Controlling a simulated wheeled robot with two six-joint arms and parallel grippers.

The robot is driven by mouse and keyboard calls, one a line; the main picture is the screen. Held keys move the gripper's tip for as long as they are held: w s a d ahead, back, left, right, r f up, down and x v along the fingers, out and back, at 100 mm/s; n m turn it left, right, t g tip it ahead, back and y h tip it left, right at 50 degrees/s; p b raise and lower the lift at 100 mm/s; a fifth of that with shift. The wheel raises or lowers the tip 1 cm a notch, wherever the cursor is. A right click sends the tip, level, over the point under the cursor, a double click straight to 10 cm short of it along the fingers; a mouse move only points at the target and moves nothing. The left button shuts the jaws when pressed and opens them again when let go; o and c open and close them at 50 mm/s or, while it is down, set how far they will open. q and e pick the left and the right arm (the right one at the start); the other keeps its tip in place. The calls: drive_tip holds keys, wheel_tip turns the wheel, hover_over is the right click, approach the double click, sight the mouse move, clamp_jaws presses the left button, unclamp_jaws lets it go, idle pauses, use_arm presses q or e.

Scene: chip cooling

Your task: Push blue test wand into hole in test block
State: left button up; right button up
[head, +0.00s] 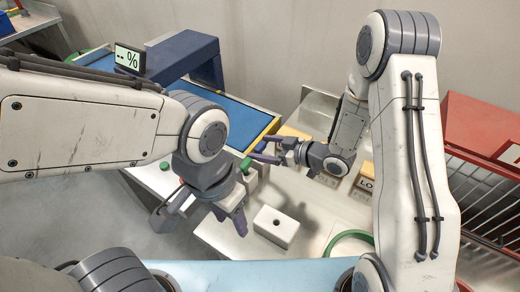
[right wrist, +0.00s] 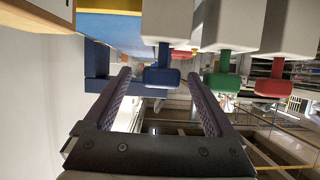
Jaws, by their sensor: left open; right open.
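The test block (head: 276,232), a white block with a dark round hole in its top, stands on the grey bench near its front edge. In the right wrist view, the blue test wand's handle (right wrist: 162,76) is under a light grey body, between the fingers of my open right gripper (right wrist: 161,85), with gaps on both sides. In the head view, my right gripper (head: 263,150) is behind the block and points left. I cannot make out the blue wand there. My left gripper (head: 203,222) is open and empty, left of the block, its fingers pointing down.
Green (right wrist: 220,82) and red (right wrist: 273,85) handles are beside the blue one. A display reading "-- %" (head: 129,58) stands by a blue frame (head: 175,52). A green ring (head: 350,238) lies right of the block. A red crate (head: 480,135) is at the right.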

drive_tip(key=p+x, duration=0.1)
drive_tip(key=x, duration=0.3)
drive_tip(key=shift+a, duration=0.15)
drive_tip(key=shift+r, duration=0.1)
drive_tip(key=c, duration=1.4)
